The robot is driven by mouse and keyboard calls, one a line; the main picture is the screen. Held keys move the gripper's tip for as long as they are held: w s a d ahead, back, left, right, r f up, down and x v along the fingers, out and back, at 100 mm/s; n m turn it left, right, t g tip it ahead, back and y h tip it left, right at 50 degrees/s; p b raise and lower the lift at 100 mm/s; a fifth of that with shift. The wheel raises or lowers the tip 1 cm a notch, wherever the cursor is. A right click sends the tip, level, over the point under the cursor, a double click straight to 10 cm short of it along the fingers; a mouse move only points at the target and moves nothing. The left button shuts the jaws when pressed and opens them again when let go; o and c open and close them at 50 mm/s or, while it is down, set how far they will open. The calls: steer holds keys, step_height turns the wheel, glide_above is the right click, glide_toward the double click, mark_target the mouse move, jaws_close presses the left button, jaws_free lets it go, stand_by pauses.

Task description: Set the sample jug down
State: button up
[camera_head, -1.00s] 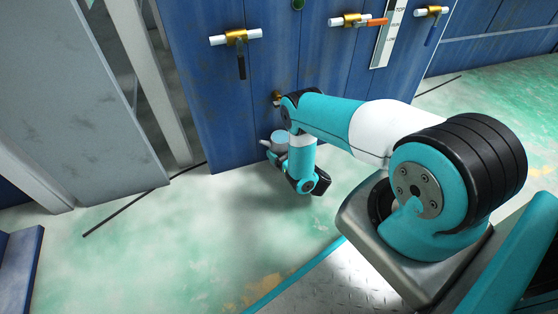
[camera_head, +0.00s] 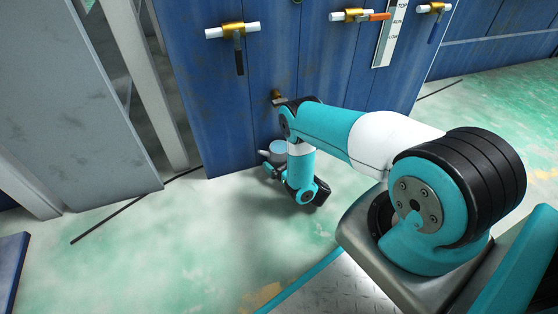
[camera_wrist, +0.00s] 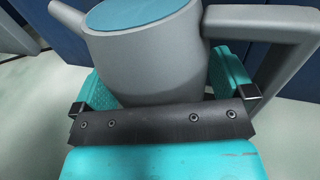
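The sample jug (camera_wrist: 150,62) is grey with a teal top surface. In the wrist view it stands upright before my wrist, its spout at the left and its handle (camera_wrist: 285,35) at the right. My gripper (camera_wrist: 165,82) has a teal finger on each side of the jug's body and is shut on it. In the head view the jug (camera_head: 277,148) is small and partly hidden by my wrist, low in front of the blue cabinet. Its base is hidden, so I cannot tell whether it touches the floor.
The blue cabinet (camera_head: 222,110) rises close behind the jug. It carries a low brass outlet (camera_head: 277,97) and a valve (camera_head: 236,32) with a dark lever. A grey panel (camera_head: 80,130) stands at the left. The green and white floor (camera_head: 190,235) in front is clear.

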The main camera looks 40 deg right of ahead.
steer(key=shift+r, duration=0.2)
steer(key=s+p, duration=0.3)
steer(key=p, duration=0.1)
steer(key=s+p, duration=0.3)
steer(key=p, duration=0.1)
steer(key=s+p, duration=0.3)
steer(key=s, duration=0.1)
steer(key=shift+s+d+r+p, duration=0.1)
steer(key=shift+d+r+p, duration=0.1)
steer(key=shift+d+p, duration=0.2)
steer(key=shift+s+f+p, duration=0.25)
steer(key=shift+s+p, duration=0.25)
steer(key=shift+s, duration=0.4)
stand_by(0.4)
